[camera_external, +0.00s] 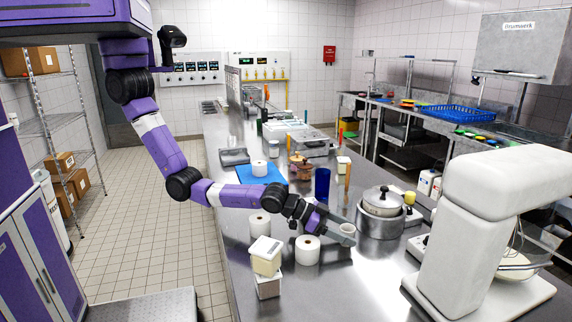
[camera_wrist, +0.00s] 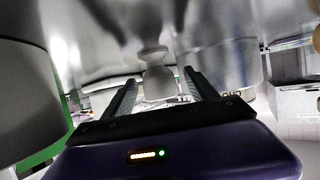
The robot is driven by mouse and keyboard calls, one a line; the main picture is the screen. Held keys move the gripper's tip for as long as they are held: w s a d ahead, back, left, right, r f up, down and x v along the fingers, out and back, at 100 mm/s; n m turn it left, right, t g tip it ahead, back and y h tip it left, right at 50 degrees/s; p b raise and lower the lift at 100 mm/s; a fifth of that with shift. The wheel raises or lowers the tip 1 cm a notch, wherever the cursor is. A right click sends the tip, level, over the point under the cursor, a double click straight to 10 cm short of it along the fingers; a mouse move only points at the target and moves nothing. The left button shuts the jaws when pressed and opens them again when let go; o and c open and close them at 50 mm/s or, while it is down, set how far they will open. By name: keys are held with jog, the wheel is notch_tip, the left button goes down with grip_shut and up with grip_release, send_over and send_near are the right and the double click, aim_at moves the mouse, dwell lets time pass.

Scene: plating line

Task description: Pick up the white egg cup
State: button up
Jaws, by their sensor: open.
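The white egg cup (camera_external: 347,234) stands on the steel counter, just left of the metal pot in the external view. In the wrist view the egg cup (camera_wrist: 158,82) shows with its foot toward the top of the picture. My gripper (camera_external: 338,229) is low over the counter, level with the cup. In the wrist view my gripper (camera_wrist: 161,84) is open, one finger on each side of the cup. A gap shows beside the cup there, and I cannot tell whether either finger touches it. The cup's lower part is partly hard to make out in the external view.
A white roll (camera_external: 307,252) stands close under my wrist, with another roll (camera_external: 260,226) behind it. Stacked white tubs (camera_external: 266,262) stand nearer. The lidded pot (camera_external: 381,221) is right of the cup, the blue cylinder (camera_external: 322,183) behind. A white mixer (camera_external: 467,225) stands at right.

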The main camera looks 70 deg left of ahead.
jog(key=c, duration=1.4)
jog(key=shift+r, duration=0.1)
jog(key=shift+c, duration=0.2)
